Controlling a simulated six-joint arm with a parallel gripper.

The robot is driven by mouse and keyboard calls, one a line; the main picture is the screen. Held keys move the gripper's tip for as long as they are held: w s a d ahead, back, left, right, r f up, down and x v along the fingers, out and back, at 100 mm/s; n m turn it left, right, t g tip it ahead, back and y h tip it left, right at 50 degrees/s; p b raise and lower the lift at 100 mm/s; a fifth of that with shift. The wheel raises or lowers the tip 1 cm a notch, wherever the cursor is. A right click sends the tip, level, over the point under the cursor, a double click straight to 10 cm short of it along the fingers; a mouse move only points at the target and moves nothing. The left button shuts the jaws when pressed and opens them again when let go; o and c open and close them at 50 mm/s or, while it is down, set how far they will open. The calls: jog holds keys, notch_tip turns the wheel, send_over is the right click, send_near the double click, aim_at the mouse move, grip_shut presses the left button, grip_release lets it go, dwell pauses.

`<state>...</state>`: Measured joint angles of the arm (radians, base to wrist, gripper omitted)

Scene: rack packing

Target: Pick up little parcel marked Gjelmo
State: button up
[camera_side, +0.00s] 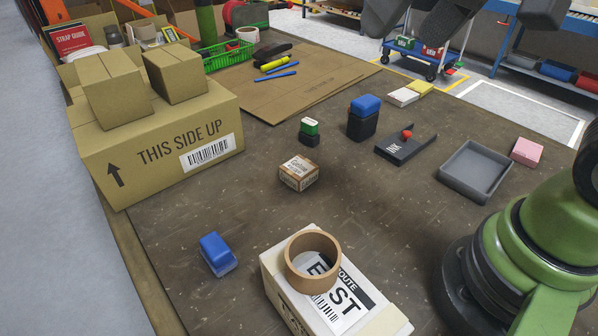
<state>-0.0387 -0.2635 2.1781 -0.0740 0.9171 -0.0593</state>
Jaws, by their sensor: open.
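A little brown parcel (299,174) sits on the dark table near the middle of the side view. Its top bears a pale label whose small lettering seems to begin "Custom"; I cannot read Gjelmo on it. A larger white parcel (392,322) at the front bears a label with "ROUTE" and "EAST", and a brown tape roll (313,262) lies on it. My gripper (415,36) shows only in part as dark grey pieces at the top edge, high above the table and far from the little parcel. It is open, and I see nothing between its fingers.
A big carton (150,150) marked "THIS SIDE UP" carries two small boxes at left. Blue-topped blocks (217,254) (364,118), a green stamp (309,131), an ink pad (405,146) and a grey tray (475,171) surround the little parcel. Bare table lies around it.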

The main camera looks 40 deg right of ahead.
jog(key=w+f+n+g, duration=0.2)
jog(key=w+f, duration=0.4)
jog(key=w, duration=0.3)
jog(key=n+g+h, duration=0.1)
jog(key=n+g, duration=0.1)
jog(key=g, duration=0.1)
send_near(299, 167)
jog(key=shift+h, duration=0.3)
jog(key=f, duration=0.5)
jog(key=shift+s+a, duration=0.15)
jog(key=shift+a, duration=0.1)
jog(key=shift+w+f, duration=0.2)
jog(key=shift+f, duration=2.75)
jog(key=c, duration=1)
